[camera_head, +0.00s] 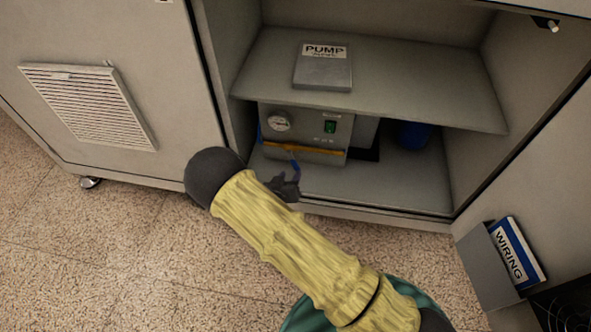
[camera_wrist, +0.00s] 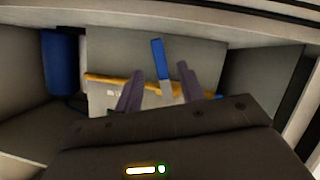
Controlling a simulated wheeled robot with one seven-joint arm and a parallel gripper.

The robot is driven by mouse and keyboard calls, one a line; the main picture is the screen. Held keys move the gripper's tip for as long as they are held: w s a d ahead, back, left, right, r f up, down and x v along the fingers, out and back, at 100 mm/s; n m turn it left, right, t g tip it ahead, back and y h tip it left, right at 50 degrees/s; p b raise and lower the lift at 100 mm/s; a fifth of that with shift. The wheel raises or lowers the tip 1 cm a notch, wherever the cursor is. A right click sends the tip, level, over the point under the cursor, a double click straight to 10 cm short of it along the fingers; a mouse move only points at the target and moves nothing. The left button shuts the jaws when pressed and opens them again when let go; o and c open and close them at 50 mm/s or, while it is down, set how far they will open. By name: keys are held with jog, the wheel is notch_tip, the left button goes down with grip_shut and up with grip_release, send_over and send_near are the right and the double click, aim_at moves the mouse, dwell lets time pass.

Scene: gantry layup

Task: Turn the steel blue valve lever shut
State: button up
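The steel blue valve lever (camera_head: 295,165) sticks out at the front of a grey pump box (camera_head: 305,127) on the cabinet's lower level, by a yellow-orange pipe (camera_head: 318,153). My gripper (camera_head: 288,184) is at the cabinet opening, close to the lever. In the wrist view my gripper (camera_wrist: 159,88) has its two dark fingers apart, one on each side of the lever, with gaps. My arm and gripper hide part of the lower shelf edge.
A shelf (camera_head: 400,90) hangs above the pump box and carries a PUMP binder (camera_head: 323,68). A blue cylinder (camera_head: 412,136) stands right of the box; it also shows in the wrist view (camera_wrist: 60,62). The open door at right holds a WIRING folder (camera_head: 515,252).

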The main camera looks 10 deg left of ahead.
aim_at(295, 167)
jog(key=b+x, duration=0.2)
jog(key=x, duration=0.4)
jog(key=shift+f+b, duration=0.15)
jog(key=shift+b, duration=0.25)
jog(key=shift+w+f, duration=0.1)
jog(key=shift+w, duration=0.45)
grip_shut()
